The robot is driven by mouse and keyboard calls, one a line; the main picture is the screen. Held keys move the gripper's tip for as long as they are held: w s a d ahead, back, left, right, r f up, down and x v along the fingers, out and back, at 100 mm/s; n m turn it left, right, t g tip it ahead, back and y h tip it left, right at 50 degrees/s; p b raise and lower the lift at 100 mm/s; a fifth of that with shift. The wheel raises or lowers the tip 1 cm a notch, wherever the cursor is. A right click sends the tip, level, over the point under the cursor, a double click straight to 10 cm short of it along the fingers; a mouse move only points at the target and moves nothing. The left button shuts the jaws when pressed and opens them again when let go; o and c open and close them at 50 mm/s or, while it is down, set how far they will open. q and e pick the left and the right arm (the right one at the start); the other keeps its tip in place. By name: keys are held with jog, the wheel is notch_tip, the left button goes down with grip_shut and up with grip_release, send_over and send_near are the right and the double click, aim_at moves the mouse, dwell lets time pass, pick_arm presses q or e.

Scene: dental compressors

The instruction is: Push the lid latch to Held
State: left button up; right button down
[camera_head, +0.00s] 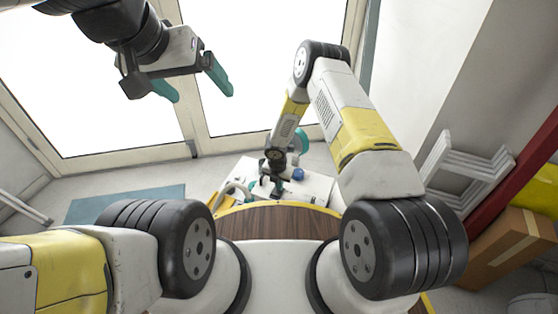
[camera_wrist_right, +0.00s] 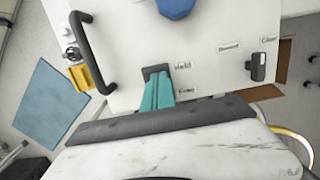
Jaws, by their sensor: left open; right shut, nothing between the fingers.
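The white machine panel (camera_wrist_right: 220,85) fills the upper part of the right wrist view and carries labels that seem to read "Held" (camera_wrist_right: 183,65) and "Home" (camera_wrist_right: 187,92). A small dark piece (camera_wrist_right: 155,70), apparently the lid latch, shows beside "Held", right at my right fingertips. My right gripper (camera_wrist_right: 158,82) is shut and empty, its teal fingers over the panel left of the labels. They partly hide the dark piece, and I cannot tell whether they touch it. In the head view my right gripper (camera_head: 277,184) reaches down to the machine. My left gripper (camera_head: 204,97) is open and empty, high at upper left.
A black bar handle (camera_wrist_right: 88,55) and a yellow part (camera_wrist_right: 80,76) lie left of the fingers. A dark switch (camera_wrist_right: 258,66) with labels sits right. A blue knob (camera_wrist_right: 176,8) is at the top. A cardboard box (camera_head: 510,248) stands right.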

aim_at(277, 194)
jog(key=shift+s+f, duration=0.15)
jog(key=shift+s+a+r, duration=0.2)
jog(key=shift+s+a, duration=0.1)
jog(key=shift+s, duration=0.4)
notch_tip(277, 194, up, 8)
jog(key=shift+s+a+f, duration=0.15)
jog(key=shift+s+a, duration=0.05)
jog(key=shift+s, duration=0.2)
